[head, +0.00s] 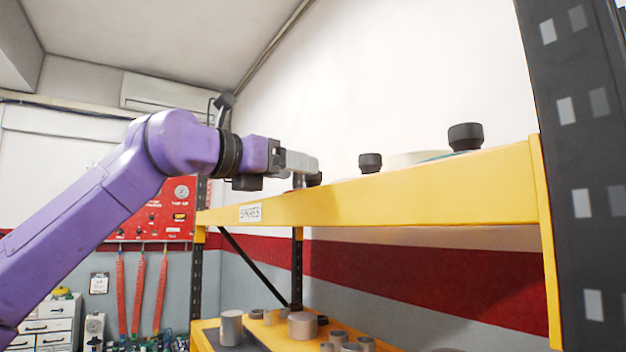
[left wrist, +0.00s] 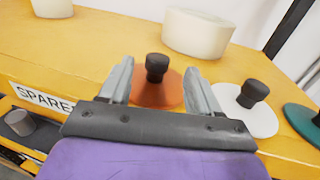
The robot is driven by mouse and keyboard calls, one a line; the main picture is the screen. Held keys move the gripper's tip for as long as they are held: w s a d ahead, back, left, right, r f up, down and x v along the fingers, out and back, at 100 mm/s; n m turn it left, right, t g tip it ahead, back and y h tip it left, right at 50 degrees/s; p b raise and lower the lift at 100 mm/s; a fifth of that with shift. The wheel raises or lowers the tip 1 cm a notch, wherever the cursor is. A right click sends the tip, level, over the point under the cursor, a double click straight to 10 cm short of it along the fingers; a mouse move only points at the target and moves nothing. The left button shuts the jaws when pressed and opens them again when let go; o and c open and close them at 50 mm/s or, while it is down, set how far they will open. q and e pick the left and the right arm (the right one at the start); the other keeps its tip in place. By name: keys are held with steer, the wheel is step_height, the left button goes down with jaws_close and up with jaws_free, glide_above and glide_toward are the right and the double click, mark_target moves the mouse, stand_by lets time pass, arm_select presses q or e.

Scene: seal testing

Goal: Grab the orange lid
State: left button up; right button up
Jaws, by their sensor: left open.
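The orange lid (left wrist: 155,97) is a flat disc with a black knob (left wrist: 157,66), lying on the yellow shelf in the left wrist view. My left gripper (left wrist: 159,70) is open, with one finger on each side of the knob and a gap on both sides. In the head view my left gripper (head: 306,165) is at the upper shelf's front edge, and the lid is mostly hidden behind the gripper and shelf edge. My right gripper is not in view.
A white lid (left wrist: 262,122) with a black knob lies close to the right finger, and a teal lid (left wrist: 301,119) is farther right. A cream cylinder (left wrist: 197,36) stands behind. The yellow shelf beam (head: 385,196) runs below my gripper.

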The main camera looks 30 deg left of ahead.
mark_target(313, 184)
arm_select(q)
steer(key=x, duration=0.2)
steer(key=p+x, duration=0.1)
steer(key=x, duration=0.1)
steer(key=shift+w+a, duration=0.15)
steer(key=shift+w, duration=0.15)
steer(key=shift+s, duration=0.4)
steer(key=c, duration=0.5)
jaws_close()
steer(key=shift+w, duration=0.1)
